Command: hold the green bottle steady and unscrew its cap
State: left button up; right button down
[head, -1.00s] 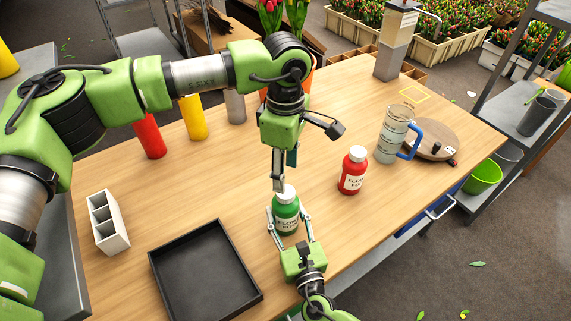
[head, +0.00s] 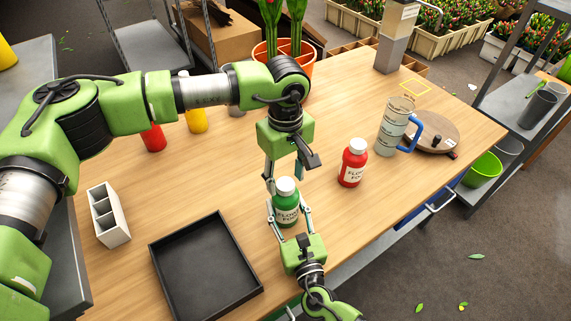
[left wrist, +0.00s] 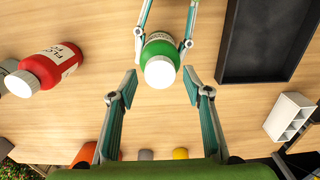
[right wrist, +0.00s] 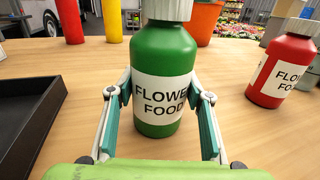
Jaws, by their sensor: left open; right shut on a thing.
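The green bottle (head: 286,212) stands upright on the table, with its white cap (head: 285,187) on top. My right gripper (head: 287,216) is shut around the bottle's body from the front; its fingers press both sides in the right wrist view (right wrist: 165,95). My left gripper (head: 277,180) points down above the bottle and is open. In the left wrist view the cap (left wrist: 160,72) lies between the left fingertips, with space on both sides.
A red bottle (head: 352,166) stands to the right, near a clear jug with a blue handle (head: 393,128). A black tray (head: 254,277) lies front left, with a white divided holder (head: 121,229) beyond it.

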pick_arm(q)
jog(key=shift+f, duration=0.75)
jog(key=c, duration=1.2)
jog(key=shift+o, duration=0.2)
jog(key=shift+n, duration=1.7)
jog(key=o, duration=1.2)
jog(key=shift+r, duration=0.1)
